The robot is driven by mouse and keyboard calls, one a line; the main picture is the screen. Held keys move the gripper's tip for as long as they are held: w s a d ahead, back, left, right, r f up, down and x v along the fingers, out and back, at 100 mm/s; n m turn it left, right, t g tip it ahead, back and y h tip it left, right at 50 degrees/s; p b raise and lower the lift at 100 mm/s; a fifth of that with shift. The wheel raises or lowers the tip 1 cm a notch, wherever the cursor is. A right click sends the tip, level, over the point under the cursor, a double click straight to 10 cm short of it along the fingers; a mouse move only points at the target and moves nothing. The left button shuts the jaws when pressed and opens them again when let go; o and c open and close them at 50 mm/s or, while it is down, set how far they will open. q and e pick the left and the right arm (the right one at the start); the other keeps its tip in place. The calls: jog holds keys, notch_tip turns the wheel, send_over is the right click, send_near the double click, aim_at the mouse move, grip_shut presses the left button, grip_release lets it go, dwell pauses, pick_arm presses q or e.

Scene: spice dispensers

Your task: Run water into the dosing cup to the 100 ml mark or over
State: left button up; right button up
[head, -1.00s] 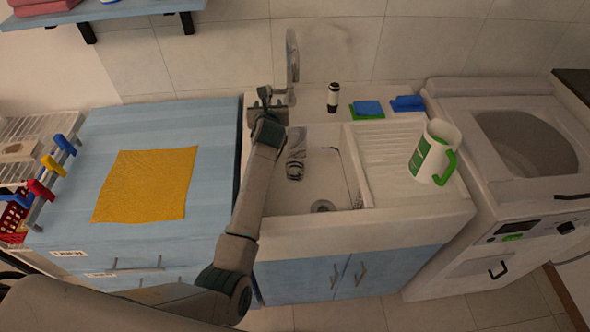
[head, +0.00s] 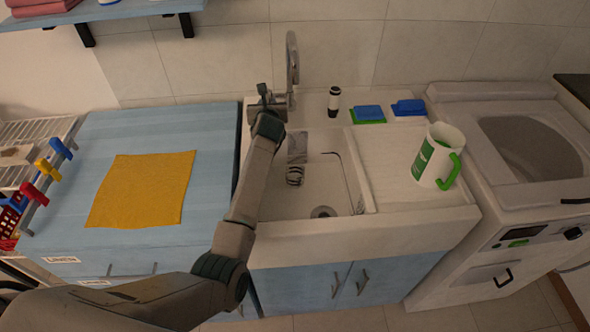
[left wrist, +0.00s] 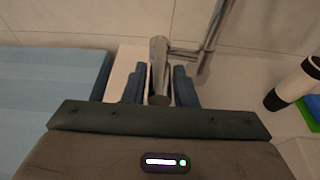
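The metal tap (head: 292,62) stands at the back of the sink; the left wrist view shows its lever (left wrist: 159,75) close up. My left gripper (head: 266,103) is at the lever. In the left wrist view its dark blue fingers (left wrist: 160,88) stand apart on either side of the lever, with a thin gap seen at the right; contact is not clear. A small clear vessel with dark rings, seemingly the dosing cup (head: 294,176), is in the sink, in front of the tap. A grey patch lies just behind it. Its water level cannot be read, and no clear stream shows.
A white jug with a green handle (head: 437,157) stands on the drainboard (head: 392,165). A black-and-white bottle (head: 334,102) and blue sponges (head: 368,112) are along the back ledge. A yellow cloth (head: 140,190) lies on the blue cabinet top left of the sink.

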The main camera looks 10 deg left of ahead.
pick_arm(q)
jog(key=shift+w+r+p, duration=0.25)
jog(key=shift+r+p, duration=0.6)
jog(key=shift+r, duration=0.15)
jog(key=shift+f, duration=0.1)
dwell(1.0)
jog(key=shift+s+f, duration=0.15)
jog(key=shift+f, duration=0.35)
jog(key=shift+s+f, duration=0.25)
jog(key=shift+f, duration=0.3)
jog(key=o, duration=0.9)
jog(key=shift+r, duration=0.1)
jog(key=shift+d, duration=0.1)
